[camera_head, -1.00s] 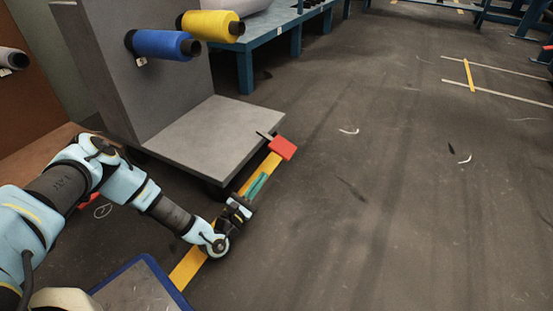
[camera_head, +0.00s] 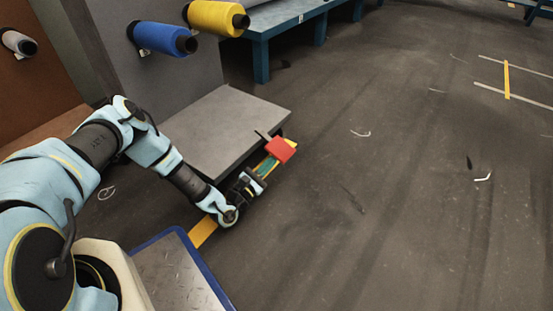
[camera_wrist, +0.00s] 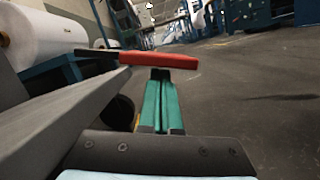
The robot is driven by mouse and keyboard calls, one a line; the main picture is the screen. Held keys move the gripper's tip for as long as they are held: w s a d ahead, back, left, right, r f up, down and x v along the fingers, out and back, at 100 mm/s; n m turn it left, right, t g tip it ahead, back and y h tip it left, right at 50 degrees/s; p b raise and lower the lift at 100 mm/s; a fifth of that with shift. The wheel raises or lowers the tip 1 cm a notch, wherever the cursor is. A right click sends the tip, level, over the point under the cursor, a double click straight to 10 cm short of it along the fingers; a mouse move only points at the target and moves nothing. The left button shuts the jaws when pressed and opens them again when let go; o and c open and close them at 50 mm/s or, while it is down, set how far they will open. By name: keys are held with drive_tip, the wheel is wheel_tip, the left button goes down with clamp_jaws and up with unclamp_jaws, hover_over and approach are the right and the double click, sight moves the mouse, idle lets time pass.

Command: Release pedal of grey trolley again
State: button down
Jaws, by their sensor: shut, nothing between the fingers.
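The grey trolley (camera_head: 222,130) stands left of centre in the head view, with a flat deck and an upright grey panel. Its red pedal (camera_head: 281,149) sticks out at the deck's near right corner. In the wrist view the red pedal (camera_wrist: 158,60) crosses just above and beyond the fingertips. My gripper (camera_head: 266,168) is low beside the deck's edge, its green fingers shut and empty, pointing at the pedal. In the wrist view the gripper (camera_wrist: 160,88) has its tips close under the pedal; I cannot tell whether they touch.
Blue (camera_head: 162,38) and yellow (camera_head: 216,17) yarn spools sit on the panel's pegs. A yellow floor line (camera_head: 203,231) runs under my arm. A blue-edged metal plate (camera_head: 180,275) is at the bottom. Open dark floor lies to the right.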

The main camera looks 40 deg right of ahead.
sight(279, 155)
drive_tip(key=shift+s+d+r+n+t+b, duration=0.1)
drive_tip(key=shift+s+r+n+t+b, duration=0.1)
drive_tip(key=shift+n+t+b, duration=0.25)
drive_tip(key=shift+s+r+n+t+b, duration=0.15)
drive_tip(key=shift+s+r+n+b, duration=0.05)
drive_tip(key=shift+n, duration=0.45)
drive_tip(key=r+n, duration=0.1)
drive_tip(key=n, duration=0.1)
drive_tip(key=s+r+n+t+b, duration=0.1)
drive_tip(key=r+n, duration=0.1)
drive_tip(key=shift+d, duration=0.2)
